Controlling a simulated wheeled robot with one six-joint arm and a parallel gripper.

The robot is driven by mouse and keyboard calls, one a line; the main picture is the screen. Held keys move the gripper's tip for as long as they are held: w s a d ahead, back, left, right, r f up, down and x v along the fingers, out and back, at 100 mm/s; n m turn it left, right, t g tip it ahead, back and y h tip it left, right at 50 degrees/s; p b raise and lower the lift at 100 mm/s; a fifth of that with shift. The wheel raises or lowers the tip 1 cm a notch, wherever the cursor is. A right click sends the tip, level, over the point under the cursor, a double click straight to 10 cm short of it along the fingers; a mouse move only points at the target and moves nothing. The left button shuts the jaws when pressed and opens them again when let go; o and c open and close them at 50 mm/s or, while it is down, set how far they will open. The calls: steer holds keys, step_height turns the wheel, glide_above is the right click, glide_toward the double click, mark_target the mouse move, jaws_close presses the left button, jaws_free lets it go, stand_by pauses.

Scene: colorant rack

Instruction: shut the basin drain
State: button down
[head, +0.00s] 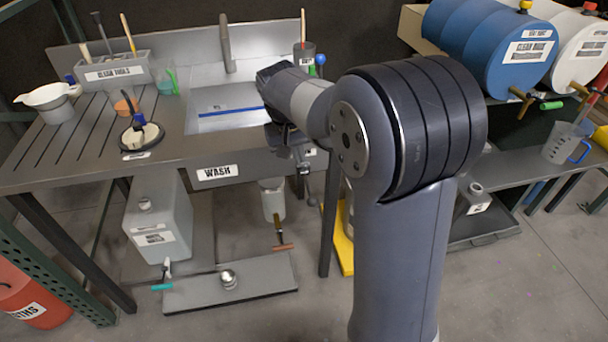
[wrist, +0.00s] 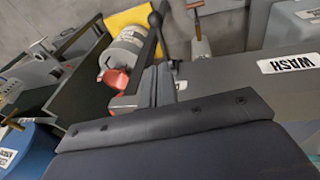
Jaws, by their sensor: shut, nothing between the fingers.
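The wash basin (head: 205,128) is set into the grey bench in the head view, with a blue line on its inner wall. Below it hangs a pale drain body (head: 272,203) with a brass stem and an orange-brown cross handle (head: 283,247). In the wrist view the drain body (wrist: 200,48) and its handle (wrist: 220,6) show at the top. I cannot tell from the handle whether the drain is open or shut. My gripper (head: 303,168) hangs by the bench's front edge, right of the WASH label, above and apart from the handle. It is shut and empty.
A bench leg (head: 326,230) stands right of the drain, with a yellow object (head: 341,262) behind it. A grey jug (head: 158,218) is left of the drain. A low grey platform (head: 235,283) lies below. My arm hides part of the right side.

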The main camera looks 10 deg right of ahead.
mark_target(308, 185)
steer(key=b+x, duration=0.1)
steer(key=x, duration=1.2)
steer(key=shift+d+f, duration=0.1)
steer(key=shift+f, duration=0.2)
steer(key=shift+f+b, duration=0.15)
steer(key=shift+b, duration=0.2)
